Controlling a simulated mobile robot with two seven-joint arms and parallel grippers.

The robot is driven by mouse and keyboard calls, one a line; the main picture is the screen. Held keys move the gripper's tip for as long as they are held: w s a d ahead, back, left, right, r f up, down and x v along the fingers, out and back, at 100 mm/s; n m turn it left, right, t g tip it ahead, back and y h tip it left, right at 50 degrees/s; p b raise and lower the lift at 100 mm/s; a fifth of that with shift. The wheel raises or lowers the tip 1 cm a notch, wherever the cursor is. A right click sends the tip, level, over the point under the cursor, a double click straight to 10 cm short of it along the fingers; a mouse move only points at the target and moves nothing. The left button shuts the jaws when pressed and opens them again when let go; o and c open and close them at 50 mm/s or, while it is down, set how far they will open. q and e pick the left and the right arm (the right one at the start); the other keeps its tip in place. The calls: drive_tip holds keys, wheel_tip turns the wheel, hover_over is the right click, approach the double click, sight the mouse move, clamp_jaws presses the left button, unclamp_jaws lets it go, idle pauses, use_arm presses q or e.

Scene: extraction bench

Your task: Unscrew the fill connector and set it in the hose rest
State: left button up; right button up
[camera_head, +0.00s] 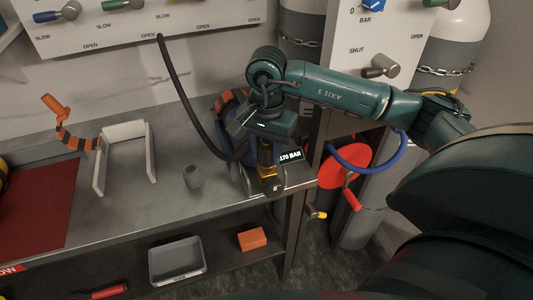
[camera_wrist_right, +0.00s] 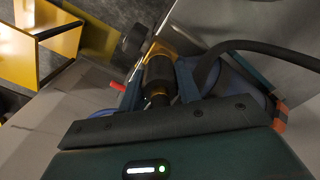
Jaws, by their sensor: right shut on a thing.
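My right gripper (camera_head: 265,144) points down at the right end of the steel bench. It is shut on the fill connector (camera_head: 266,171), a dark knurled body with brass-coloured parts. In the right wrist view the connector (camera_wrist_right: 158,74) lies between the two fingers, its brass end (camera_wrist_right: 162,48) towards dark fittings. I cannot tell whether its thread is engaged. A black hose (camera_head: 180,90) loops from the wall panel down behind the gripper. My left gripper is not in view.
A display reading 170 BAR (camera_head: 290,156) is beside the gripper. A red handwheel (camera_head: 346,165) and blue hose (camera_head: 362,168) are right. The bench front between cradle and cup is clear.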

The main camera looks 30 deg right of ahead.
drive_tip(key=shift+f, duration=0.1)
drive_tip(key=n+b, duration=0.3)
drive_tip(key=shift+f+n, duration=0.2)
drive_tip(key=shift+n, duration=0.1)
drive_tip(key=n+b, duration=0.3)
drive_tip(key=n, duration=0.1)
drive_tip(key=shift+n, duration=0.4)
drive_tip(key=shift+r+n+b, duration=0.1)
drive_tip(key=shift+n+b, duration=0.35)
drive_tip(key=shift+n, duration=0.25)
drive_tip(key=shift+n+b, duration=0.45)
drive_tip(key=shift+n, duration=0.45)
drive_tip(key=shift+n+b, duration=0.4)
drive_tip(key=shift+n, duration=0.3)
drive_tip(key=n+b, duration=0.3)
drive_tip(key=n, duration=0.3)
drive_tip(key=n+b, duration=0.1)
drive_tip(key=b, duration=0.6)
drive_tip(key=shift+r+n+b, duration=0.15)
drive_tip(key=shift+n+b, duration=0.15)
drive_tip(key=shift+b, duration=0.1)
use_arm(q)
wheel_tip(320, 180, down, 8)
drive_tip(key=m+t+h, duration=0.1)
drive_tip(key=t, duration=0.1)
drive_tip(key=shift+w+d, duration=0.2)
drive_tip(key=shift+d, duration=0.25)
use_arm(e)
drive_tip(key=shift+r, duration=0.1)
drive_tip(key=o, duration=1.1)
